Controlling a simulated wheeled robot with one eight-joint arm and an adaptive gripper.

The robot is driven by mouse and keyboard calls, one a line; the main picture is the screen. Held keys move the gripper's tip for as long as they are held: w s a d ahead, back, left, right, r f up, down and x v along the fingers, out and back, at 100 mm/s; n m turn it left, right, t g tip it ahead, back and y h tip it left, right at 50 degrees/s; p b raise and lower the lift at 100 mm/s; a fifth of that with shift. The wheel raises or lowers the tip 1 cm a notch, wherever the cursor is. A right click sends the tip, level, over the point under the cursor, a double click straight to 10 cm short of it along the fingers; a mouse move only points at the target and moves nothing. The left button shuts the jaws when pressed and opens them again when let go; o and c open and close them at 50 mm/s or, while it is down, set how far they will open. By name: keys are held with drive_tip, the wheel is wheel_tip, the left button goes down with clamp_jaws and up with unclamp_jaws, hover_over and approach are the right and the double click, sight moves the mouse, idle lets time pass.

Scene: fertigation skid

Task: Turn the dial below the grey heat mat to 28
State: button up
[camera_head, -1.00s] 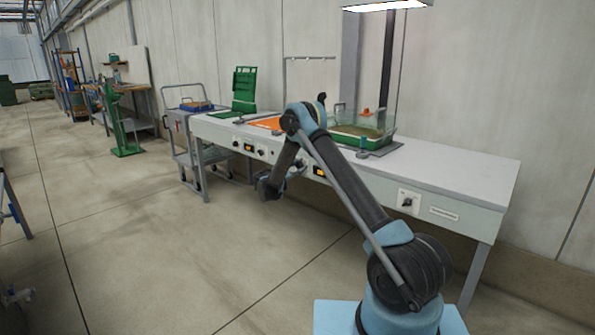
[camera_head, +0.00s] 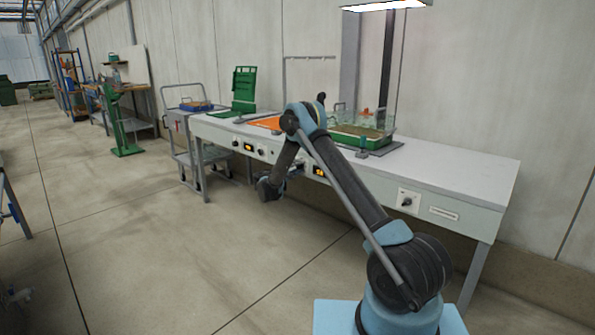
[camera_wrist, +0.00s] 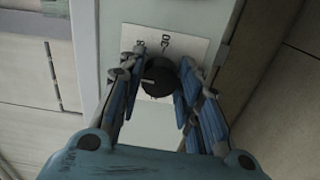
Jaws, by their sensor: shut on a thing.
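In the wrist view a round black dial (camera_wrist: 158,77) sits on a white plate (camera_wrist: 190,45) with partly hidden lettering. The blue fingers of my gripper (camera_wrist: 157,85) are closed on the dial from both sides. In the head view my gripper (camera_head: 298,168) is at the bench's front panel, mostly hidden by my arm, just left of a lit display (camera_head: 319,171) whose digits are too small to read. A grey mat (camera_head: 388,149) lies on the bench above, partly under a green tray with a clear cover. The dial's setting cannot be read.
An orange mat (camera_head: 267,123) and a green rack (camera_head: 244,88) are further left on the bench (camera_head: 460,174). Another display (camera_head: 249,147) is on the left panel. A rotary switch (camera_head: 407,201) is on the right. A trolley (camera_head: 184,130) stands at the bench's left end.

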drive_tip(key=m, duration=0.4)
drive_tip(key=shift+s+f+m, duration=0.1)
drive_tip(key=shift+f+m, duration=0.1)
drive_tip(key=shift+m, duration=1.8)
drive_tip(key=o, duration=1)
drive_tip(key=shift+f, duration=0.15)
drive_tip(key=shift+o, duration=0.2)
drive_tip(key=shift+a, duration=0.1)
drive_tip(key=shift+s+a, duration=0.1)
drive_tip(key=v, duration=1.1)
drive_tip(key=shift+s, duration=0.15)
